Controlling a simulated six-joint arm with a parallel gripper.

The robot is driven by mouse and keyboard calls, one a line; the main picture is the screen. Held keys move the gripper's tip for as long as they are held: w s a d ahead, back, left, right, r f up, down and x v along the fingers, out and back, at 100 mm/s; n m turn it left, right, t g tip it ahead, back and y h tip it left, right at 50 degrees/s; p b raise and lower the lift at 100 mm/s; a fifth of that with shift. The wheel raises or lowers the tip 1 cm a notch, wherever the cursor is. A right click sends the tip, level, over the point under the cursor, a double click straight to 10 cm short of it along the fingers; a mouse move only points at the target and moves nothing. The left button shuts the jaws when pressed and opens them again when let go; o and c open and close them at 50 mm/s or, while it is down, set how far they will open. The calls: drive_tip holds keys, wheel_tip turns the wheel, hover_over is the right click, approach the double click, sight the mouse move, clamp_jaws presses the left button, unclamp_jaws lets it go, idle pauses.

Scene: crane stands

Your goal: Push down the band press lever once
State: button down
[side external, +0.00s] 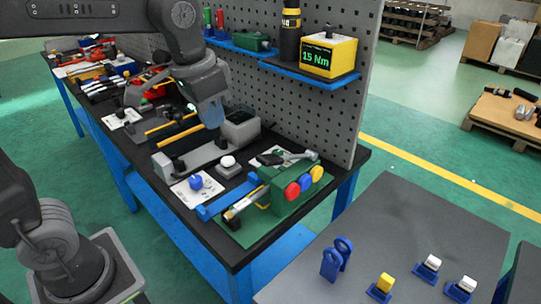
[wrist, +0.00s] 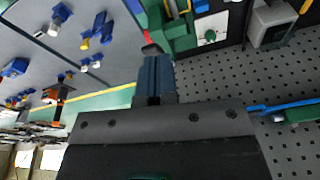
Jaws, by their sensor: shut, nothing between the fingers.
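My gripper (side external: 212,122) is shut and empty, pointing down above the long bench, with its blue fingers close to a grey block-shaped device (side external: 240,127). In the wrist view the shut fingers (wrist: 153,58) show side by side. A long grey base (side external: 190,158) with black knobs lies on the bench just below and left of my gripper in the side view. I cannot tell for certain which part is the band press lever. A dark rounded tip (wrist: 152,49) shows right at the fingertips in the wrist view; whether they touch it is unclear.
A green block (side external: 290,190) with red, blue and yellow round ends stands at the bench's near end. A perforated panel (side external: 350,100) rises behind, carrying a yellow box (side external: 330,54) reading 15 Nm. A grey table (side external: 400,220) at right holds small blue stands.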

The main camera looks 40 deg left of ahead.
sight(274, 157)
drive_tip(key=w+d+f+m+g, duration=0.2)
drive_tip(key=w+d+g, duration=0.1)
drive_tip(key=w, duration=0.8)
drive_tip(key=shift+w+d+g, duration=0.2)
drive_tip(key=shift+d+g, duration=0.1)
drive_tip(key=shift+d, duration=0.6)
drive_tip(key=shift+f, duration=0.15)
drive_tip(key=shift+s+a+f, duration=0.1)
drive_tip(key=shift+s+f, duration=0.1)
drive_tip(key=shift+f, duration=1.55)
drive_tip(key=shift+s+a+f, duration=0.1)
drive_tip(key=shift+s+f, duration=0.05)
drive_tip(key=shift+f, duration=1.55)
drive_tip(key=shift+f, duration=2.2)
